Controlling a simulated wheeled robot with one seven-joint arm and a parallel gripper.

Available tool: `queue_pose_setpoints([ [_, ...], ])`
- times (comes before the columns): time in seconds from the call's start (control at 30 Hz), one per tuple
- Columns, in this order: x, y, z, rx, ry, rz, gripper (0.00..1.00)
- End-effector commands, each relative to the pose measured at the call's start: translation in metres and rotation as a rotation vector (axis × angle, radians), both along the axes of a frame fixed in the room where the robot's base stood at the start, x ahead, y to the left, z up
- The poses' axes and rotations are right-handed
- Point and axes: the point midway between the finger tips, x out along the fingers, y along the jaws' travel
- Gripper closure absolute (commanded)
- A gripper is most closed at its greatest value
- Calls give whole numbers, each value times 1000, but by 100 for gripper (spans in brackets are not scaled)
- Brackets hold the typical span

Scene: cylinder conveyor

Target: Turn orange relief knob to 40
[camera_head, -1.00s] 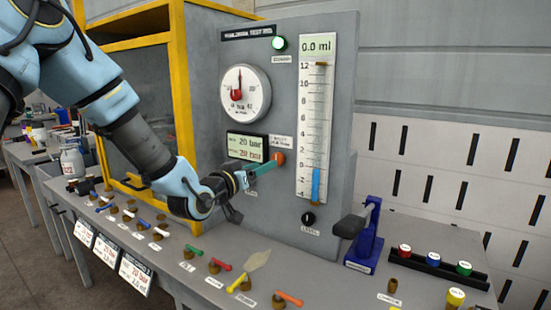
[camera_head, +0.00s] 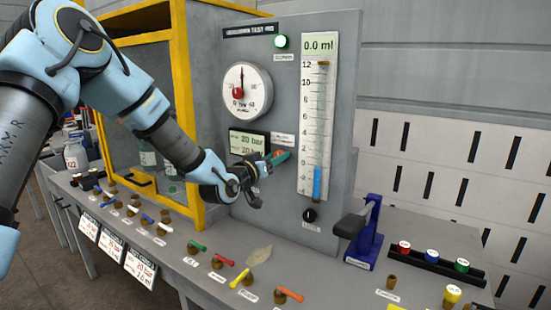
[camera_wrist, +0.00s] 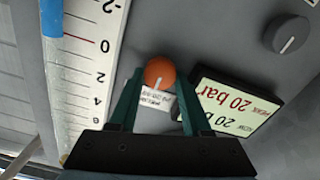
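The orange relief knob (camera_wrist: 159,72) is on the grey panel, with a pale pointer line pointing down in the wrist view toward its small white label (camera_wrist: 158,101). My gripper (camera_wrist: 158,78) is open, with one green finger on each side of the knob and a narrow gap visible on both sides. In the head view my gripper (camera_head: 280,156) is at the panel and mostly hides the knob. The display (camera_wrist: 228,103) beside the knob shows 20 bar on both lines; my right finger and gripper body cover part of it.
A round dial gauge (camera_head: 246,90) and the tall scale tube (camera_head: 317,120) flank the knob area. A black knob (camera_head: 310,215) sits lower on the panel. A blue lever stand (camera_head: 364,240) and several coloured valve handles are on the bench below.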

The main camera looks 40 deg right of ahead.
Motion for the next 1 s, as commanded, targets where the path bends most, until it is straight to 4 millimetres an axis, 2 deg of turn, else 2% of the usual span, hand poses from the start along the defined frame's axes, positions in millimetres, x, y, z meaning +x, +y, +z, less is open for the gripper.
queue_pose_setpoints([
  [0.07,0,0,0,0,0,0,70],
  [0.33,0,0,0,0,0,0,100],
  [0.73,0,0,-3,12,-51,0,100],
  [1.0,-2,0,-6,55,-224,0,100],
])
